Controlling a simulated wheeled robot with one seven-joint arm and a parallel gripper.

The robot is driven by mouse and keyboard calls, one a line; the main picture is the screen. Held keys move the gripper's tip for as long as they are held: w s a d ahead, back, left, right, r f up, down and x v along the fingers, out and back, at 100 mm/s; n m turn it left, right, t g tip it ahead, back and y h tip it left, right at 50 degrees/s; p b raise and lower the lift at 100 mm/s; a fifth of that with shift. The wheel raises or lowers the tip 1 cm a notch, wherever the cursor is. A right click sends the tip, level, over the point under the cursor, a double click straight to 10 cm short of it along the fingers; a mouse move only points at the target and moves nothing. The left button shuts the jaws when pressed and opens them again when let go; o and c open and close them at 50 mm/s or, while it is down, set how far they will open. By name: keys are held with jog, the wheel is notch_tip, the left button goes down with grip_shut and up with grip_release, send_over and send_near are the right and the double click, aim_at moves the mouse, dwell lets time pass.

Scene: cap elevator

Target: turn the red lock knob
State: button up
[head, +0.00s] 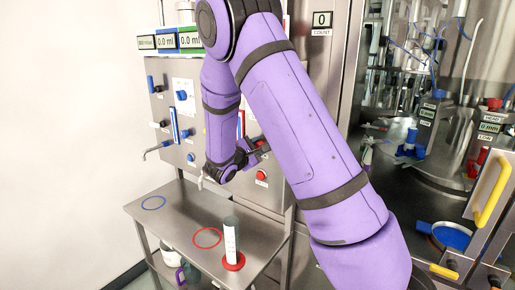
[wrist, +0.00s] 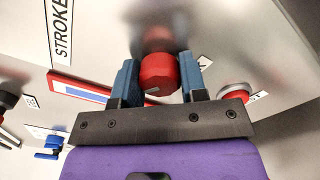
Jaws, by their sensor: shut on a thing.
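The red lock knob (wrist: 159,74) is a round red knob with a pale mark on its face. It stands out from the steel panel in the wrist view. My gripper (wrist: 160,80) has its two blue fingers on either side of the knob and is shut on it. In the head view my gripper (head: 252,148) is at the panel, largely hidden by my purple arm, and only a sliver of the red knob (head: 261,142) shows there.
A second red button (wrist: 234,92) is close to the right finger; it also shows in the head view (head: 261,175). A red-framed blue-and-white slider plate (wrist: 92,92) and a blue valve (wrist: 53,143) are at left. Below is a steel shelf (head: 175,213) with a cylinder (head: 231,238).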

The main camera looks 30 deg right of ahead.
jog(key=m, duration=0.5)
jog(key=shift+m, duration=0.3)
jog(key=m, duration=0.5)
jog(key=shift+m, duration=0.3)
jog(key=o, duration=0.9)
jog(key=shift+o, duration=0.2)
jog(key=shift+a, duration=0.1)
jog(key=v, duration=1)
jog(key=shift+s+a, duration=0.2)
jog(key=shift+a, duration=0.1)
